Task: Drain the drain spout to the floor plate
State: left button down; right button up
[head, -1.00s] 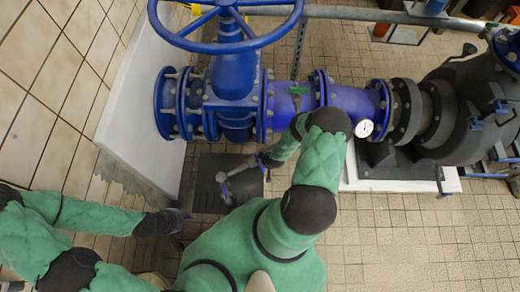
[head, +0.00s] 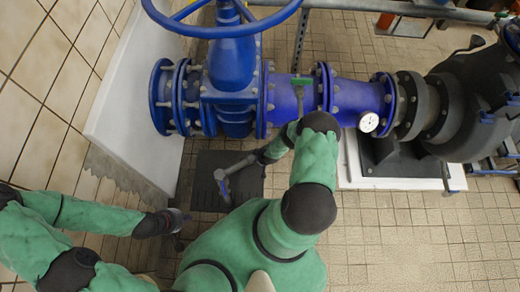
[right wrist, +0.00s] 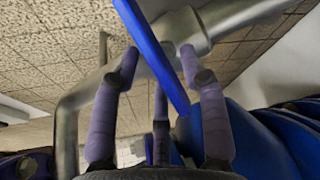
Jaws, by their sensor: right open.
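The drain spout (head: 240,166) looks like a thin grey pipe with a blue part at its bent end, over the dark floor plate (head: 207,201) in the head view. In the right wrist view, a bent grey pipe (right wrist: 110,85) crosses behind a blue bar (right wrist: 150,45). My right gripper (right wrist: 160,60) is open, its fingers on both sides of the bar; contact is unclear.
A blue valve with a large handwheel (head: 220,28) stands over the blue pipe (head: 345,97), which has a green handle (head: 301,82) and a gauge (head: 368,122). A dark pump (head: 465,115) is at right. A white wall block (head: 135,105) closes the left. The lower right floor is clear.

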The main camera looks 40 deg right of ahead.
grip_shut()
